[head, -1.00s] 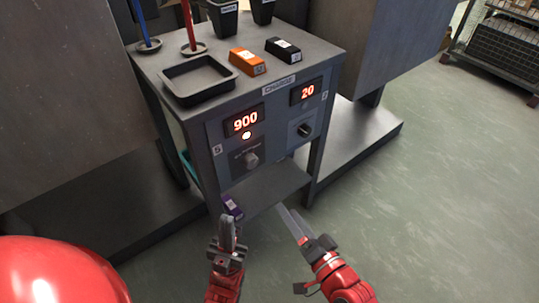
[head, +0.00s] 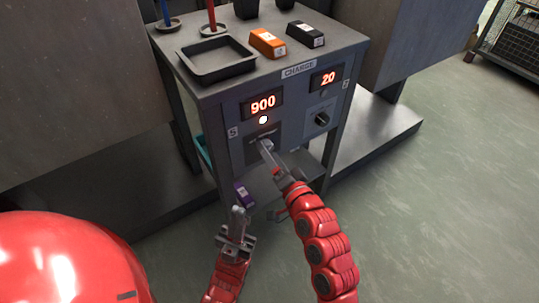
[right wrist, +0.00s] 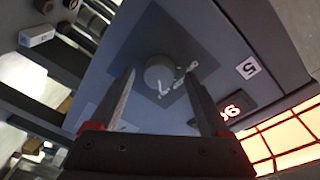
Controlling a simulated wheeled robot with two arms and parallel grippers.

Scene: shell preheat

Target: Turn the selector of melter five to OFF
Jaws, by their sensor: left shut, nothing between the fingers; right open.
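The melter five selector is a grey round knob (right wrist: 158,73) on a dark plate, below the lit 900 display (head: 263,104) and beside the label 5 (head: 232,132). White lettering on its plate is too small to read. In the head view my right gripper (head: 265,148) covers most of the knob. My right gripper is open; in the right wrist view its fingers lie on either side of the knob, and contact cannot be told. My left gripper (head: 240,214) is shut and empty, low in front of the stand.
A second black knob (head: 321,119) sits under the 20 display (head: 329,77) to the right. A lit lamp (head: 263,119) is just above the selector. A black tray (head: 216,60) and orange block (head: 267,42) are on top.

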